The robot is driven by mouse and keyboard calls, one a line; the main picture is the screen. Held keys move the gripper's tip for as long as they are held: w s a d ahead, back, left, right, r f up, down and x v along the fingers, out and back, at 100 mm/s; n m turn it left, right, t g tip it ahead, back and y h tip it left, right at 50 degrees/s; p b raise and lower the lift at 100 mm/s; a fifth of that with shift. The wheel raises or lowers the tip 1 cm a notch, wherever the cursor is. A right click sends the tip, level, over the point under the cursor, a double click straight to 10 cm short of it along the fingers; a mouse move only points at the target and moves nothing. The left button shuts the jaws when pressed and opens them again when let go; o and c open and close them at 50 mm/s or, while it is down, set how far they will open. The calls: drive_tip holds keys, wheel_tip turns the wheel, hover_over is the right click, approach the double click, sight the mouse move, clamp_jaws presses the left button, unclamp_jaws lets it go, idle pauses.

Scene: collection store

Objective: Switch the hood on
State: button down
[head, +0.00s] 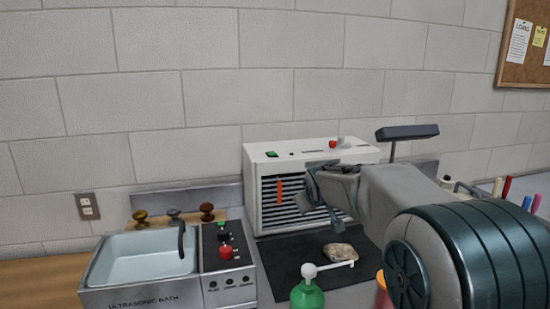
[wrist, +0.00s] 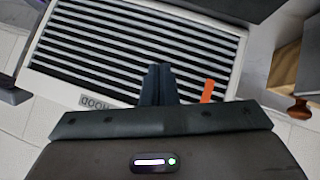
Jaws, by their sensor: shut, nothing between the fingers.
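The hood (head: 268,212) is a white box with a dark slatted grille, standing against the wall. It also shows upside down in the wrist view (wrist: 70,85), with the word HOOD on its edge. A green rocker (head: 271,154) sits on its top at the left, and a red button (head: 333,144) further right. I cannot tell the rocker's position. An orange strip (head: 280,191) hangs in front of the grille, and shows in the wrist view (wrist: 208,91). My gripper (head: 328,207) is shut and empty in front of the grille's right part; its fingers show in the wrist view (wrist: 158,72).
A dark mat (head: 290,262) before the hood holds a stone (head: 341,251). A green bottle (head: 307,295) with a white pump stands in front. An ultrasonic bath (head: 143,262) with a red knob is at left. A lamp (head: 407,132) rises behind my arm.

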drive_tip(key=w+a+r+m+t+y+b, duration=0.1)
drive_tip(key=a+r+t+y, duration=0.5)
drive_tip(key=r, duration=0.6)
drive_tip(key=a+m+t+b, duration=0.1)
drive_tip(key=a+t+b, duration=0.1)
drive_tip(key=t, duration=0.1)
drive_tip(key=shift+w+m, duration=0.3)
drive_tip(key=shift+w, duration=0.05)
wheel_tip(320, 180, up, 2)
drive_tip(key=p, duration=0.3)
hover_over(275, 160)
drive_tip(key=shift+s, duration=0.1)
drive_tip(key=f, duration=0.2)
drive_tip(key=shift+w+f, duration=0.2)
drive_tip(key=shift+f, duration=0.2)
drive_tip(key=shift+s+f, duration=0.1)
drive_tip(key=shift+f, duration=0.5)
drive_tip(key=shift+f+b, duration=0.1)
drive_tip(key=shift+b, duration=0.2)
